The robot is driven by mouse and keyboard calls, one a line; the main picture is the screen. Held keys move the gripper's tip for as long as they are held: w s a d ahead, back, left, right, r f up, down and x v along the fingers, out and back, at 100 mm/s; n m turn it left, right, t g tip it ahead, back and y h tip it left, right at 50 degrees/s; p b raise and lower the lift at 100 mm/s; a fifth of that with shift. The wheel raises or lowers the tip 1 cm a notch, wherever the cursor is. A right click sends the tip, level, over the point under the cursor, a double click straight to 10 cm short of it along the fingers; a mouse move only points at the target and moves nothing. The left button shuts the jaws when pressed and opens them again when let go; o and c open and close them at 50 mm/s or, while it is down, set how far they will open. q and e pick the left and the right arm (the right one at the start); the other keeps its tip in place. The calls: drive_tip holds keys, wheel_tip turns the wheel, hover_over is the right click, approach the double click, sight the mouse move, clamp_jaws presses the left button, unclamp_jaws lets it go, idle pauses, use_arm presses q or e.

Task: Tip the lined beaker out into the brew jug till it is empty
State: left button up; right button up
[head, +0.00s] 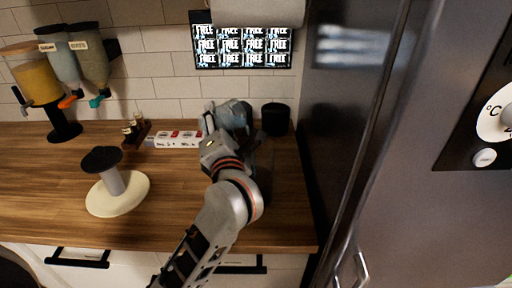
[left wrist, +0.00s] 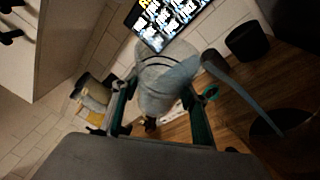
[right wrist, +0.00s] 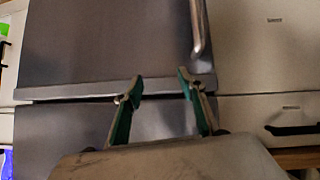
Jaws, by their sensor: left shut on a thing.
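My left gripper (head: 222,128) is shut on the lined beaker, a clear vessel with a dark line around it. In the left wrist view the beaker (left wrist: 158,75) sits between the green fingers and is tilted over to the right. A grey-blue stream runs from its lip down to the right, into the dark round mouth of what looks like the brew jug (left wrist: 292,122). In the head view my arm hides most of the jug (head: 266,168). The level inside the beaker cannot be read. My right gripper (right wrist: 160,86) is open and empty, facing the fridge front.
A black cup (head: 275,118) stands behind the jug. A cream stand with a black knob (head: 118,192), small bottles (head: 134,130) and dispensers (head: 65,75) are on the left of the wooden counter (head: 40,175). The steel fridge (head: 420,130) bounds the right side.

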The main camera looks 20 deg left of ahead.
use_arm(q)
drive_tip(key=shift+r, duration=0.1)
drive_tip(key=shift+m, duration=0.5)
drive_tip(key=shift+f+m+t, duration=0.25)
drive_tip(key=shift+m+t, duration=0.15)
drive_tip(key=shift+t, duration=0.1)
idle(0.4)
drive_tip(key=shift+d+r+m, duration=0.3)
drive_tip(key=shift+d+m, duration=0.3)
idle(0.3)
drive_tip(key=shift+d+r+m+t, duration=0.15)
drive_tip(key=shift+d+m+t, duration=0.15)
drive_tip(key=shift+m+t, duration=0.1)
drive_tip(key=shift+d+r+m, duration=0.1)
drive_tip(key=shift+r+m, duration=0.15)
drive_tip(key=shift+m, duration=0.25)
idle(0.5)
drive_tip(key=shift+d+r+m+t, duration=0.1)
drive_tip(key=shift+r+m+t, duration=0.05)
drive_tip(key=shift+m+t, duration=0.35)
